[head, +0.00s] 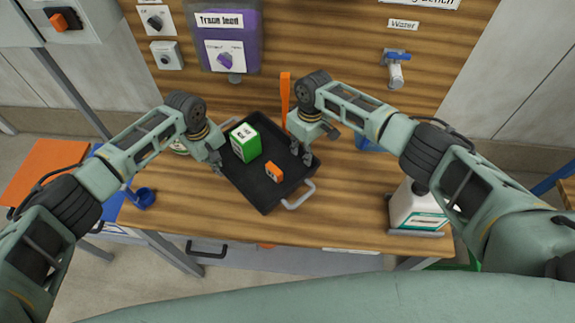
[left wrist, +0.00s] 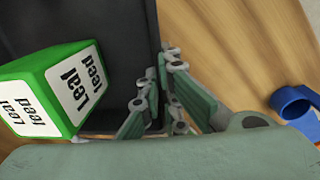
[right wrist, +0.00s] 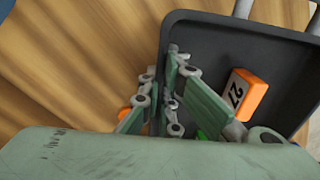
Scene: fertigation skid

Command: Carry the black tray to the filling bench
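The black tray (head: 262,198) is over the wooden bench top, in the middle of the head view; I cannot tell whether it touches the wood. It holds a green-and-white leaf feed box (head: 244,142) and a small orange block (head: 274,172) marked 27. My left gripper (head: 217,162) is at the tray's left wall, with its fingers on either side of the rim in the left wrist view (left wrist: 155,92). My right gripper (head: 304,150) is at the opposite wall, its fingers straddling the rim in the right wrist view (right wrist: 160,95). A sign ending in "bench" (head: 425,3) is cut off at the top.
A white container (head: 416,208) stands on the bench's right. A blue ring-like item (head: 144,198) is at the left edge. A blue-handled water tap (head: 396,65) and a purple trace feed tank (head: 228,35) are on the back panel. Bare wood lies right of the tray.

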